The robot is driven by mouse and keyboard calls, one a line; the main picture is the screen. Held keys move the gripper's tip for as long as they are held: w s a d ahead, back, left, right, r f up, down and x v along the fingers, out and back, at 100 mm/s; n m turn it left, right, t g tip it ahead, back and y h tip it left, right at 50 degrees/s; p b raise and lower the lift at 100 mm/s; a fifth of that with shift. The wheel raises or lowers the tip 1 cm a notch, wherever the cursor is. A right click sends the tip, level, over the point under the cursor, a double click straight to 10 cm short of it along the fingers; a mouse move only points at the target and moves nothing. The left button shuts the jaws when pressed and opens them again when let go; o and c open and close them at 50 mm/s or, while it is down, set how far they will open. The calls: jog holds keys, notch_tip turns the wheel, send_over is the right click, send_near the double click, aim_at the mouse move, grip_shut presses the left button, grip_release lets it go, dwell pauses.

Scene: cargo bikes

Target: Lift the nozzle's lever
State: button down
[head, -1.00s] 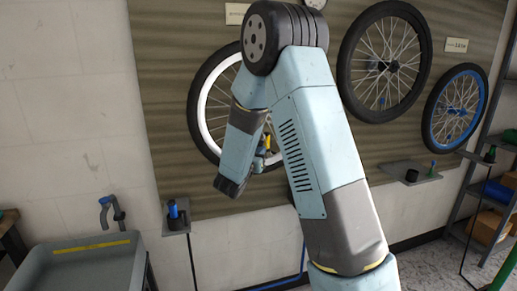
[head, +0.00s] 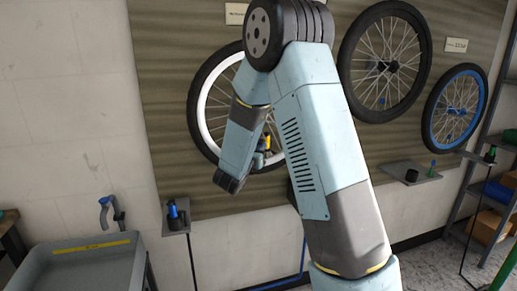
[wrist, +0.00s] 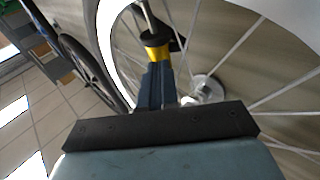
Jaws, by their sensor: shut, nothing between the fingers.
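My gripper (wrist: 156,62) shows dark blue fingers with yellow near the tips in the wrist view. The fingers are together with nothing between them. Just beyond the tips is a small black part (wrist: 174,42), possibly the nozzle or its lever, beside a thin metal rod. I cannot tell which part is the lever, or whether the fingertips touch it. The white-rimmed wheel (head: 203,119) hangs on the wall board behind; its rim (wrist: 106,28) and spokes fill much of the wrist view. In the head view my own arm hides part of this wheel, and the gripper (head: 267,145) is small there.
A small shelf with a blue-and-black item (head: 175,212) stands below left of the wheel. A grey basin (head: 85,265) is at lower left. A black-rimmed wheel (head: 343,70) and a blue-rimmed wheel (head: 428,125) hang at right, with another small shelf (head: 410,174) below.

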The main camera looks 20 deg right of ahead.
aim_at(264, 135)
jog(key=shift+r, duration=1.5)
jog(key=shift+s+a, duration=0.1)
jog(key=r+v, duration=0.1)
jog(key=v, duration=0.7)
jog(key=shift+s+a+f, duration=0.3)
jog(key=shift+f, duration=0.25)
